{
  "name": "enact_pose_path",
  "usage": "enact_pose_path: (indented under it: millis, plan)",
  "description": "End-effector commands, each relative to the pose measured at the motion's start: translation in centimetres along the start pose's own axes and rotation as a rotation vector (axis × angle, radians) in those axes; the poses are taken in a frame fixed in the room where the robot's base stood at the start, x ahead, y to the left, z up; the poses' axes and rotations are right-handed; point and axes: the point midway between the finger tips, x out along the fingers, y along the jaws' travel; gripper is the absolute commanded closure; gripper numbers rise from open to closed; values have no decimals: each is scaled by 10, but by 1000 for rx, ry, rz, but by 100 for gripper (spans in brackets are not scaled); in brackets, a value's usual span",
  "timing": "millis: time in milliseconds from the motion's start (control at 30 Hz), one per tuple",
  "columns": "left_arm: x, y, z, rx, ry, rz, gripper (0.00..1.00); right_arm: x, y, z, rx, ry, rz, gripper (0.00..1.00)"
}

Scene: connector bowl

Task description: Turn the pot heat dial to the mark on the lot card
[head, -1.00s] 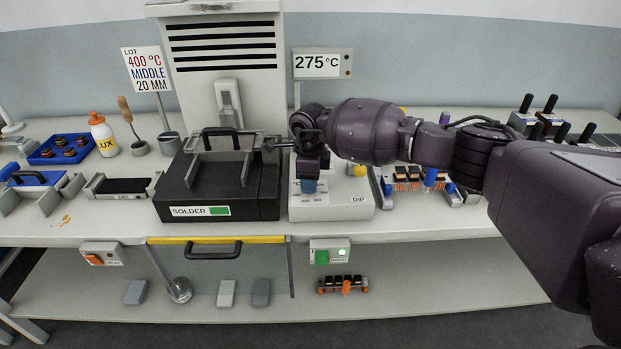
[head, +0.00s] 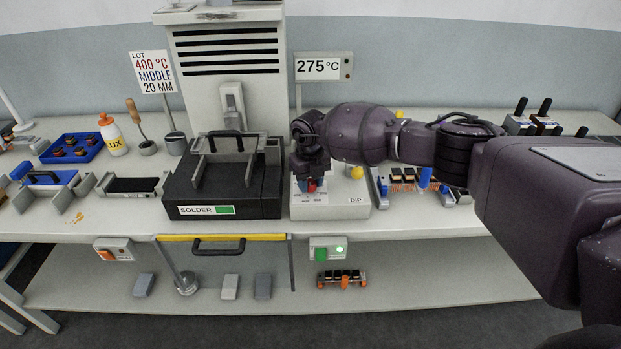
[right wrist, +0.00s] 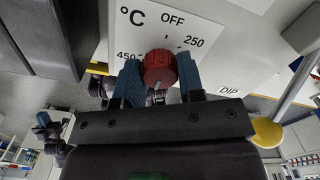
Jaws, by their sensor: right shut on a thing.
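The red heat dial (right wrist: 158,68) sits on a white plate (right wrist: 205,30) marked OFF, 250 and 450 in the right wrist view. My right gripper (right wrist: 160,78) is shut on the dial, one blue finger on each side. A pale line shows on the dial's face, but I cannot tell which mark it points to. In the head view my right gripper (head: 311,185) is at the front of the white DIP unit (head: 345,208), with a bit of red between its fingers. The lot card (head: 152,72) reads 400 °C, MIDDLE, 20 MM.
A display (head: 322,67) reads 275 °C. The black solder pot (head: 222,200) stands just left of the DIP unit. A yellow knob (right wrist: 268,132) is to the right of the dial. A rack of connectors (head: 408,180) lies further right.

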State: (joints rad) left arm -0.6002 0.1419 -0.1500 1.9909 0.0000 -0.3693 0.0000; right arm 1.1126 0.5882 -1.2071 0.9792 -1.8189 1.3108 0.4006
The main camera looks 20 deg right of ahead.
Motion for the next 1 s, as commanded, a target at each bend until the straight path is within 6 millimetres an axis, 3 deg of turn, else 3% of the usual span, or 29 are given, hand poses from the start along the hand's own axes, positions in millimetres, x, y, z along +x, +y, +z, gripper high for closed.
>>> enact_pose_path:
  millis: [400, 1000]
  plan:
    - [-7, -2, -21, 0, 17, 0, 100, -2, 0, 0, 272, -1, 1, 88]
    - [-12, -2, -17, -1, 6, -2, 100, 0, 0, 0, 349, 0, 0, 88]
